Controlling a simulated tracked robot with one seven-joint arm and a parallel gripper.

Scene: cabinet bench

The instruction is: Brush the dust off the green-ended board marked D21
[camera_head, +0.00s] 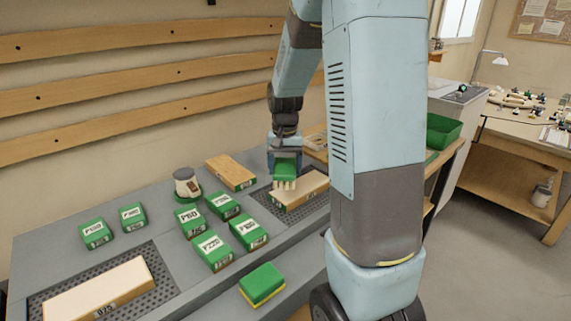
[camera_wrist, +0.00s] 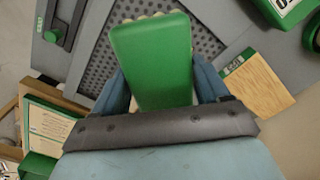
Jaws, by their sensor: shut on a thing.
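My gripper (camera_head: 285,152) is shut on a green brush (camera_head: 286,169) with pale bristles pointing down. The brush also fills the middle of the wrist view (camera_wrist: 152,58), between the blue fingers. In the head view the brush is over the left part of a wooden board (camera_head: 308,188) lying on a perforated dark panel (camera_head: 262,197); I cannot tell whether the bristles touch it. This board's mark is too small to read. Another wooden board with green edging (camera_head: 231,171) lies behind to the left. D21 is not legible anywhere.
Several green labelled blocks (camera_head: 211,249) and a lidded jar (camera_head: 186,183) stand left of my gripper. A green-and-yellow sponge-like block (camera_head: 262,284) lies at the bench's front. A green bin (camera_head: 442,131) is at the right. Bare grey bench lies between the blocks and the front-left panel.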

